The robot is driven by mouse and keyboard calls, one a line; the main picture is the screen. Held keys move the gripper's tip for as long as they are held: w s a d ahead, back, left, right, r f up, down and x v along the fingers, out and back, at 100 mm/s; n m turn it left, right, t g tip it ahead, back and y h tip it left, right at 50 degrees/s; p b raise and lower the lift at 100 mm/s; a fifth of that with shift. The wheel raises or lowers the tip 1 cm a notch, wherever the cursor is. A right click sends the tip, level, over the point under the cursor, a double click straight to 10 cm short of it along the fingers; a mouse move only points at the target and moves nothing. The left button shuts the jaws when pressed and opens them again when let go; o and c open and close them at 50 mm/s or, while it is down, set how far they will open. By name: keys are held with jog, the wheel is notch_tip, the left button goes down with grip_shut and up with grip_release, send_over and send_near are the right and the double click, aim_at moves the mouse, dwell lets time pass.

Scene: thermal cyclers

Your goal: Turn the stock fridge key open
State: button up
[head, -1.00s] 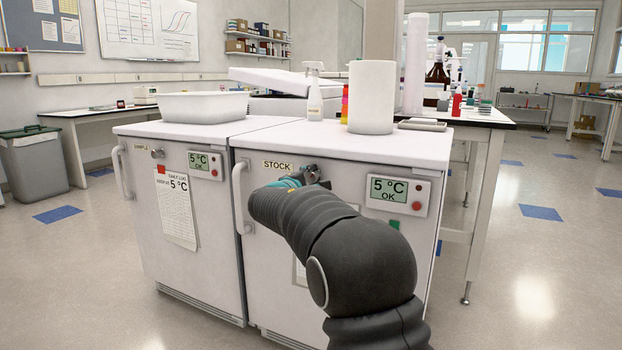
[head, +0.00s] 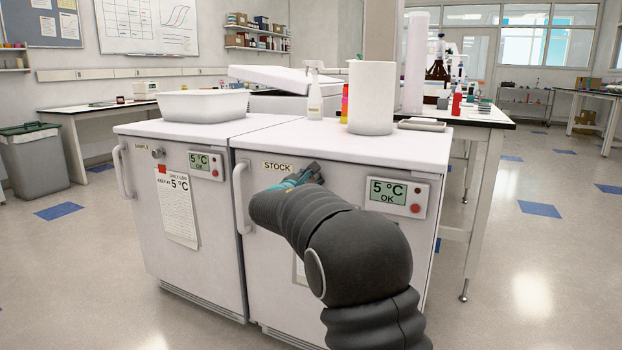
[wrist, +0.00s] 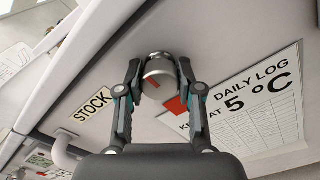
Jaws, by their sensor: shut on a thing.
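The stock fridge (head: 340,262) is the right of two white under-bench fridges, with a STOCK label (head: 278,167) on its door. In the wrist view, its key (wrist: 157,80) is a round silver metal piece with a red mark on its face. My gripper (wrist: 157,78) has a finger on each side of it and is shut on it. In the head view my gripper (head: 310,172) is at the upper door, right of the label, and my arm hides the key. The fridge door is shut.
The fridge handle (head: 241,198) stands left of the label. A display (head: 397,196) reads 5 °C OK to the right. A red magnet (wrist: 176,107) and a daily log sheet (wrist: 250,108) are close to my gripper. The sample fridge (head: 188,240) stands to the left.

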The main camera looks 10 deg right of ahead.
jog(key=shift+r, duration=0.1)
dwell(0.3)
jog(key=o, duration=1.2)
jog(key=shift+c, duration=0.2)
jog(key=v, duration=1.2)
jog(key=shift+w, duration=0.1)
